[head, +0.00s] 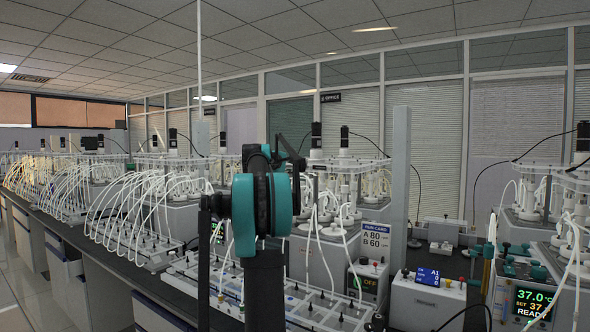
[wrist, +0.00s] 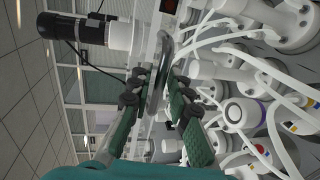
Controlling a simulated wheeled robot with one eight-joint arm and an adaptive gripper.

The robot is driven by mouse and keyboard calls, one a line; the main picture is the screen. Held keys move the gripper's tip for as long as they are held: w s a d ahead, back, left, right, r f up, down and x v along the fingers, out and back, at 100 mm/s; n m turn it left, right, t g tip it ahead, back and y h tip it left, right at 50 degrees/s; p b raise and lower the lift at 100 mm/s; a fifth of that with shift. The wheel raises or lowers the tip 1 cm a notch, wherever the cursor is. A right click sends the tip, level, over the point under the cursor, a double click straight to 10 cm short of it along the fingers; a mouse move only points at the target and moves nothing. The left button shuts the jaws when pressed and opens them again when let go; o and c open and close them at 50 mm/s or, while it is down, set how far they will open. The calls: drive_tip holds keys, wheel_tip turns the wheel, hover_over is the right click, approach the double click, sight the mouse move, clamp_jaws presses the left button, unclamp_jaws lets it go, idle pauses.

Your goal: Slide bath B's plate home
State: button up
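My gripper (wrist: 159,78) is open in the wrist view, its green-padded fingers spread on either side of a dark rounded metal piece (wrist: 157,88) and a clear plate edge (wrist: 148,52). I cannot tell whether the fingers touch them. In the head view my arm hides most of the gripper, which points toward the middle bath. That bath (head: 318,256) carries white-capped bottles under a clear top plate (head: 345,162). A right-hand bath (head: 551,258) has a display reading 37.0 °C, set 37, READY. I see no letter marking bath B, so I cannot tell which plate is its own.
A run card (head: 375,238) reads A 80, B 60, above a small box (head: 368,280) showing OFF. A white box (head: 428,300) with a blue display stands beside it. White tubes (head: 130,215) crowd the bench left.

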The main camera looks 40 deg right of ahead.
drive_tip(key=shift+w+d, duration=0.1)
drive_tip(key=shift+d, duration=0.05)
clamp_jaws()
idle(0.4)
drive_tip(key=f+v, duration=0.2)
drive_tip(key=v, duration=1.1)
drive_tip(key=shift+s+a+f, duration=0.25)
drive_tip(key=shift+a+f, duration=0.2)
drive_tip(key=shift+a, duration=0.05)
unclamp_jaws()
drive_tip(key=shift+a, duration=0.15)
